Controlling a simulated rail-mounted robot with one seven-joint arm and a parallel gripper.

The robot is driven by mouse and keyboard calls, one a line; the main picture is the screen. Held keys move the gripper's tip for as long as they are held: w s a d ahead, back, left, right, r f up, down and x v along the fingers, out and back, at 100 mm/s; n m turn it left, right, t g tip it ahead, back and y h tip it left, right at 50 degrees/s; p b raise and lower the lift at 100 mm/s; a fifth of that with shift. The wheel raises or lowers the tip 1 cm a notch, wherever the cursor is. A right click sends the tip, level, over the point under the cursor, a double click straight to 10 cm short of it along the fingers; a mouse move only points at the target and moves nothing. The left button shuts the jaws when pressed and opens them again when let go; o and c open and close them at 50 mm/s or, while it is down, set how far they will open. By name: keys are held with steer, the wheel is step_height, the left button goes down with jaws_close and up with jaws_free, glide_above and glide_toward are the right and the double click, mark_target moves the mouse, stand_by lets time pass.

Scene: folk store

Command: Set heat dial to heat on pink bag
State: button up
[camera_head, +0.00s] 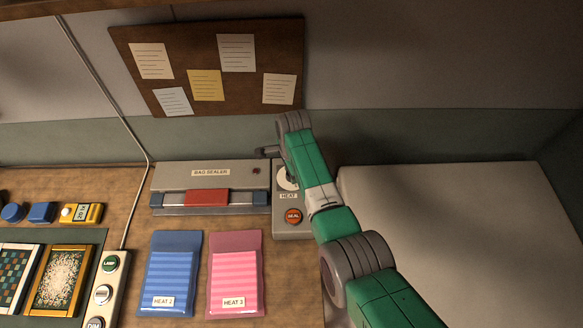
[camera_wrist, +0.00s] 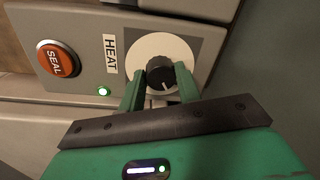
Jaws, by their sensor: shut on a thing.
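The pink bag (camera_head: 236,272) lies on the wooden counter below the bag sealer (camera_head: 210,186), with a label reading HEAT 3. The heat dial (camera_wrist: 163,76) is a black knob with a white pointer line on a pale disc, next to the HEAT label. My gripper (camera_wrist: 160,91) is shut on the heat dial, one finger on each side of the knob. In the head view my arm covers most of the dial. The pointer slants down in the wrist view; I cannot read scale marks around it. An orange SEAL button (camera_wrist: 58,59) and a lit green light (camera_wrist: 103,91) sit beside it.
A blue bag (camera_head: 172,274) labelled HEAT 2 lies left of the pink one. A switch strip (camera_head: 103,292) with LAMP and DIM buttons and framed pieces (camera_head: 62,281) are further left. A pale grey surface (camera_head: 450,240) lies right. A pinboard (camera_head: 207,66) hangs behind.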

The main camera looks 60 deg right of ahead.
steer(key=shift+r+m, duration=0.1)
steer(key=shift+m, duration=2.2)
steer(key=o, duration=1)
step_height(320, 180, up, 8)
steer(key=shift+s+a+f+p, duration=0.1)
steer(key=shift+a+p, duration=0.05)
steer(key=shift+p, duration=1)
